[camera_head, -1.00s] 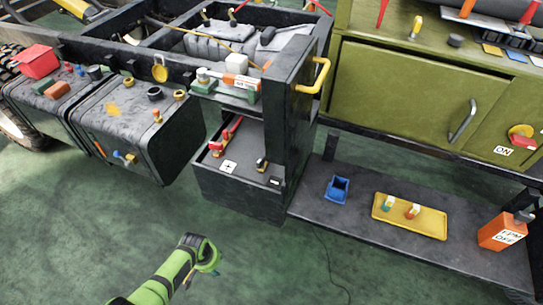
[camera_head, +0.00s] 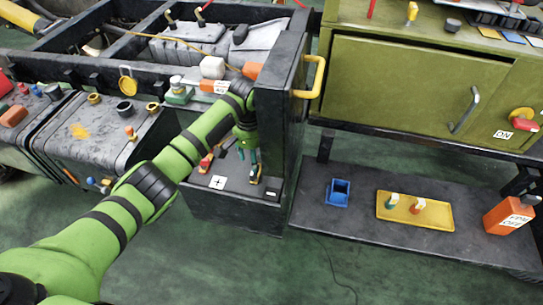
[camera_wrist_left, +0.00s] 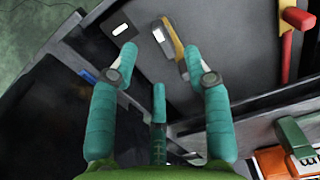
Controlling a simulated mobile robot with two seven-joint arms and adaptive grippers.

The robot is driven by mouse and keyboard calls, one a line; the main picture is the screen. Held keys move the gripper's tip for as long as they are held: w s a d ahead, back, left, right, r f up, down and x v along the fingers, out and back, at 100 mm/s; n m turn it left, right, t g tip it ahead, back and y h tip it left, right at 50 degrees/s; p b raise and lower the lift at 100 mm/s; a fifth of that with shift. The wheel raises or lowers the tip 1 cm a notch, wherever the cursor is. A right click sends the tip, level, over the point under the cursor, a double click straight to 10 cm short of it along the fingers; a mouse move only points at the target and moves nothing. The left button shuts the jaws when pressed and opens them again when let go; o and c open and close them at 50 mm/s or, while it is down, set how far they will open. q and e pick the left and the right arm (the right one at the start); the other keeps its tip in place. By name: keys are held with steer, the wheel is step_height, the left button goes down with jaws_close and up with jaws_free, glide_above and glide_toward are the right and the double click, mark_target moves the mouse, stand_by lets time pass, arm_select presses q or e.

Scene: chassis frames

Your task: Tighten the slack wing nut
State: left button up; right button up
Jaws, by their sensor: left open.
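My left arm reaches in from the left, and its left gripper (camera_head: 247,158) hangs fingers down over the dark battery-box top (camera_head: 232,184). A small brass-and-black terminal piece with a pale top (camera_head: 256,173) stands there, just below the fingertips. It also shows in the left wrist view (camera_wrist_left: 163,38), beyond the teal fingers. The left gripper is open (camera_wrist_left: 155,75) and holds nothing; one finger overlaps the brass part in that view. I cannot make out the wing's shape or how loose it is. My right gripper is not in view.
Red terminal parts (camera_head: 206,162) stand left on the box top, near a plus label (camera_head: 217,182). A black post (camera_head: 279,120) with a yellow handle (camera_head: 316,77) rises close right of my gripper. A yellow tray (camera_head: 437,214) and blue holder (camera_head: 338,192) lie on the low shelf.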

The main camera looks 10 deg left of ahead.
arm_select(q)
steer(key=shift+w+d+r, duration=0.15)
steer(key=shift+w+r, duration=0.15)
steer(key=shift+w, duration=0.1)
steer(key=shift+w+f, duration=0.15)
steer(key=shift+f, duration=0.15)
steer(key=f, duration=0.5)
steer(key=shift+s+f+b, duration=0.25)
steer(key=shift+s+b, duration=0.05)
steer(key=shift+b, duration=0.05)
steer(key=shift+w+f, duration=0.1)
steer(key=shift+f, duration=0.1)
jaws_close()
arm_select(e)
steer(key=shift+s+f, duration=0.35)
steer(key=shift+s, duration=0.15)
